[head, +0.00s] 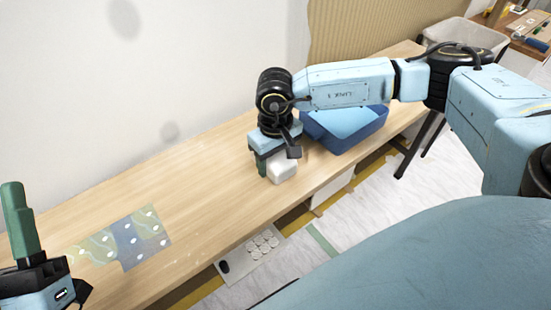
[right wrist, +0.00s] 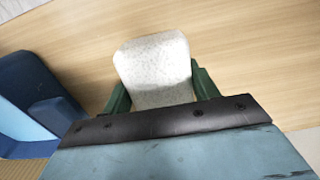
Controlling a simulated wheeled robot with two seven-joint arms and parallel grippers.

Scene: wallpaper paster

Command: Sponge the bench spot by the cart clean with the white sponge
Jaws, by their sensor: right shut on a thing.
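The white sponge (head: 283,168) is between the green fingers of my right gripper (head: 270,172), above or on the wooden bench (head: 215,190), near its front edge. I cannot tell whether it touches the bench. In the right wrist view the speckled white sponge (right wrist: 155,68) sits between both fingers (right wrist: 157,90), with wood grain behind it. No spot shows clearly on the bench; the area under the sponge and gripper is hidden. My left gripper (head: 20,222) shows in part at the lower left, green finger pointing up, away from the sponge; its opening is unclear.
A blue tray (head: 345,138) stands on the bench just right of my right gripper; it also shows in the right wrist view (right wrist: 30,105). Patterned paper pieces (head: 130,238) lie on the left of the bench. The bench between paper and sponge is clear. A lined bin (head: 455,32) stands at the far right.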

